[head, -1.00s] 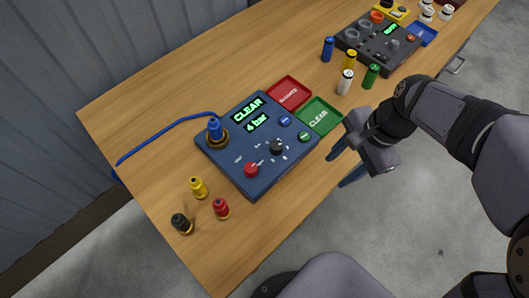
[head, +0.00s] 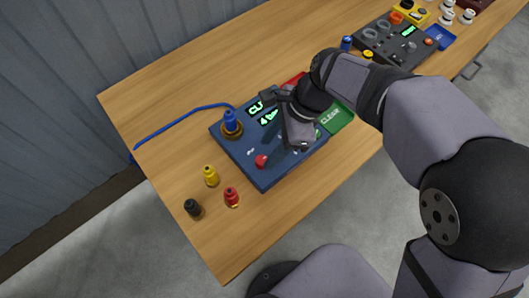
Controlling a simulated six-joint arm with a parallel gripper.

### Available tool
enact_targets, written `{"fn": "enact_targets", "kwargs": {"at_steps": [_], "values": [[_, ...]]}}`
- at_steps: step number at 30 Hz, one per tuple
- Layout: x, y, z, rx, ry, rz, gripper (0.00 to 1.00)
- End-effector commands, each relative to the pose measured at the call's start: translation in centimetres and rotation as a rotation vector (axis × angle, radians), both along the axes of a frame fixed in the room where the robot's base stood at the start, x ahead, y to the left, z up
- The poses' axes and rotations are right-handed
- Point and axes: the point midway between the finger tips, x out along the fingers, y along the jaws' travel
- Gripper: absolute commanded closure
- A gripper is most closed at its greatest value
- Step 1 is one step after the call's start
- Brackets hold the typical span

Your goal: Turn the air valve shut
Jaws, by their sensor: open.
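A dark blue panel (head: 241,156) lies on the wooden table, with a green-lit display (head: 262,111) partly hidden by my arm. A red knob (head: 261,160) sits near the panel's front edge, with small unreadable labels near it; which control is the air valve I cannot read. My gripper (head: 275,148) is open above the panel, pointing down, its fingers near the red knob. I cannot tell whether they touch anything. The black knob seen earlier is hidden behind my gripper. A blue fitting with a hose (head: 230,121) stands at the panel's left corner.
Yellow (head: 210,176), red (head: 231,197) and black (head: 192,208) fittings stand on the table left of the panel. A green tray (head: 338,115) and a partly hidden red tray (head: 293,79) lie beyond it. A second, grey panel (head: 393,45) is farther back.

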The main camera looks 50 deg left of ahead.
Motion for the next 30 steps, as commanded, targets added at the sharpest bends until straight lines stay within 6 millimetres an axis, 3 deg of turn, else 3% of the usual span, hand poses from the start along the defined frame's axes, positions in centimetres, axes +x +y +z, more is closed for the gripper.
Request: {"fn": "enact_targets", "kwargs": {"at_steps": [9,20,21,26,30], "values": [[-1.2,0.5,-3.2,-0.002,0.0,0.001,0.56],[-1.4,0.6,-3.7,-0.001,-0.001,0.0,0.56],[-1.4,0.6,-3.7,-0.001,-0.001,0.0,0.58],[-1.4,0.6,-3.7,-0.001,-0.001,0.0,0.96],[-1.4,0.6,-3.7,-0.001,0.0,0.0,0.97]]}}
